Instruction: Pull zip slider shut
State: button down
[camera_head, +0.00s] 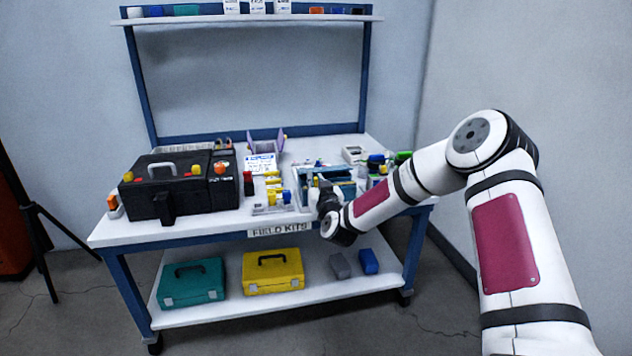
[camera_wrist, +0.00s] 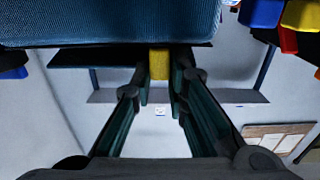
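The blue fabric case (camera_wrist: 110,22) fills the top of the wrist view. Its zip slider, seen as a yellow tab (camera_wrist: 159,63), hangs at the case's lower edge. My gripper (camera_wrist: 160,82) has its fingers close in on both sides of the yellow tab and looks shut on it. In the head view my gripper (camera_head: 325,193) is at the front of the blue case (camera_head: 343,190), near the table's front edge. My gripper hides part of the case there, and I cannot make out the tab or how far the zip is closed.
A black toolbox (camera_head: 180,187) stands on the left of the white workbench (camera_head: 215,228). Yellow parts (camera_head: 273,190) lie left of the case, and coloured bins (camera_head: 378,165) crowd its right. Teal (camera_head: 191,283) and yellow (camera_head: 272,271) cases sit on the lower shelf.

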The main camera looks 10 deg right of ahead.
jog(key=shift+a, duration=0.1)
jog(key=shift+a, duration=1.2)
jog(key=c, duration=1.6)
grip_release()
jog(key=shift+a, duration=0.1)
jog(key=shift+o, duration=0.2)
jog(key=s, duration=1.2)
